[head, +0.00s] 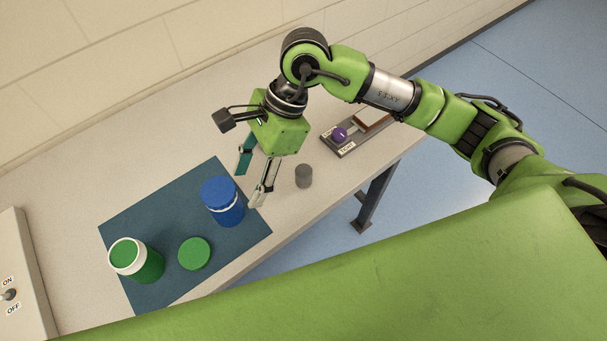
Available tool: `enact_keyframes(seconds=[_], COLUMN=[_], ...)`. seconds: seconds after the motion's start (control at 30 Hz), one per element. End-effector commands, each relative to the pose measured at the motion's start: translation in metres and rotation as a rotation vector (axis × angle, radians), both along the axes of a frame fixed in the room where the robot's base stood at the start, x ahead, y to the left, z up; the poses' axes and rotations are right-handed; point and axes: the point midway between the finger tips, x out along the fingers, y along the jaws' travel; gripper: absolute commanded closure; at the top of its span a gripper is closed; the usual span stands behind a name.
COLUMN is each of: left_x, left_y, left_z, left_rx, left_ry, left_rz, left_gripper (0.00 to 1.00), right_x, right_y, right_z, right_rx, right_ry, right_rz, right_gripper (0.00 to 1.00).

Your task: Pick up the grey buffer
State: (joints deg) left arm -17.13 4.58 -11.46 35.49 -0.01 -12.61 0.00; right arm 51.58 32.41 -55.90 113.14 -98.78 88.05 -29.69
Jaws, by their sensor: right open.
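The grey buffer (303,176) is a small grey cylinder standing upright on the table, right of the dark mat. My right gripper (249,190) is open and empty. Its fingers point down, to the left of the grey buffer in the picture and apart from it, close to the blue jar. My right arm comes in from the right and reaches over the table. My left gripper does not show.
A labelled device with a purple knob (339,134) stands behind the buffer. An ON/OFF switch box (20,270) is at left. The table edge is near the buffer.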

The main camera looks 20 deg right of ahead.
Motion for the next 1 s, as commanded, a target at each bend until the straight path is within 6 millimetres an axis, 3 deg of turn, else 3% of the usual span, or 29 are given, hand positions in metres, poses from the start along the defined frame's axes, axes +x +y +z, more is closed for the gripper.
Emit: enact_keyframes(seconds=[0.03, 0.1, 0.2, 0.3, 0.7, 1.0], left_x=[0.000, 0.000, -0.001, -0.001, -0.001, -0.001], left_y=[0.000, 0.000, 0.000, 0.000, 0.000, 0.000], left_z=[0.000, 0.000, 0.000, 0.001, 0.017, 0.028], left_rx=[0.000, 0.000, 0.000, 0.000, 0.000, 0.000], left_ry=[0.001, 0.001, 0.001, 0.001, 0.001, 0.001], left_rz=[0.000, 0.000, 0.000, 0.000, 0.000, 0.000], left_gripper=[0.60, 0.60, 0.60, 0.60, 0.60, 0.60], right_x=[0.017, 0.032, 0.046, 0.051, 0.052, 0.053], right_y=[-0.031, -0.068, -0.105, -0.123, -0.125, -0.124], right_z=[-0.006, -0.009, -0.008, -0.008, -0.076, -0.100], right_rx=[-0.126, -0.270, -0.408, -0.474, -0.486, -0.485], right_ry=[-0.048, -0.089, -0.121, -0.132, -0.130, -0.129], right_rz=[0.004, 0.008, 0.004, 0.001, 0.000, 0.001], right_gripper=[0.52, 0.52, 0.52, 0.52, 0.52, 0.52])
